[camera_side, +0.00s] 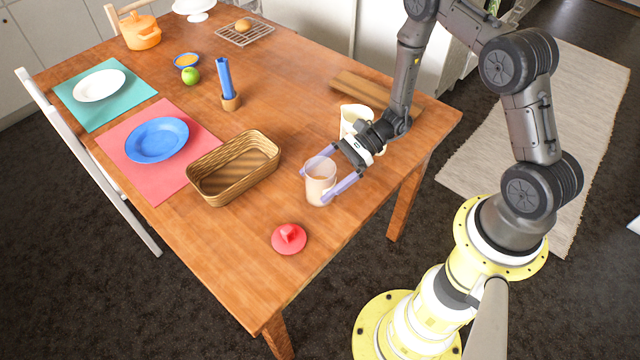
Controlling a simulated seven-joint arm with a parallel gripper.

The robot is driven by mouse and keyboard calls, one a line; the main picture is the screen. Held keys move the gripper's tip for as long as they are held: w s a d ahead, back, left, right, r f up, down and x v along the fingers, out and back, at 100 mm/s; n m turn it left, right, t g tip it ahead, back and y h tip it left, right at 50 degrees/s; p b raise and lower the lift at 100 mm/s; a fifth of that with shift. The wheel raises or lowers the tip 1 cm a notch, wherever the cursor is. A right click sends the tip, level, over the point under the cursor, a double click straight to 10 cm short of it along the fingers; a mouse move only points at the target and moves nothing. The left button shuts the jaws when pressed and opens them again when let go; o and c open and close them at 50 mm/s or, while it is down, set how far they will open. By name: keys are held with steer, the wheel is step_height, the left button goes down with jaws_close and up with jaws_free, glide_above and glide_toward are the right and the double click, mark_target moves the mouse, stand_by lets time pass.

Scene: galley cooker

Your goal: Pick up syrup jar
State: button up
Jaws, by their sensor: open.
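A clear jar with pale tan contents, which looks like the syrup jar (319,186), stands upright on the wooden table near its right edge. My gripper (322,184) is low over the table with its two bluish fingers apart, one on each side of the jar. The fingers are open, and I cannot tell whether either touches the glass. A red lid with a knob (289,239) lies on the table in front of the jar, apart from it.
A cream pitcher (353,117) stands close behind my gripper. A wicker basket (234,168) is left of the jar. The table's front corner is clear.

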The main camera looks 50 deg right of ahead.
mark_target(308, 190)
steer(key=shift+f+x, duration=0.2)
steer(key=shift+x, duration=1.45)
steer(key=shift+d, duration=0.1)
steer(key=c, duration=1.5)
steer(key=shift+r, duration=0.1)
steer(key=shift+r, duration=0.45)
step_height(308, 190, up, 2)
steer(key=shift+r, duration=0.1)
steer(key=s+d+r, duration=0.4)
steer(key=s+r, duration=0.5)
steer(key=s, duration=0.4)
steer(key=shift+s+r, duration=0.3)
steer(key=shift+r, duration=0.1)
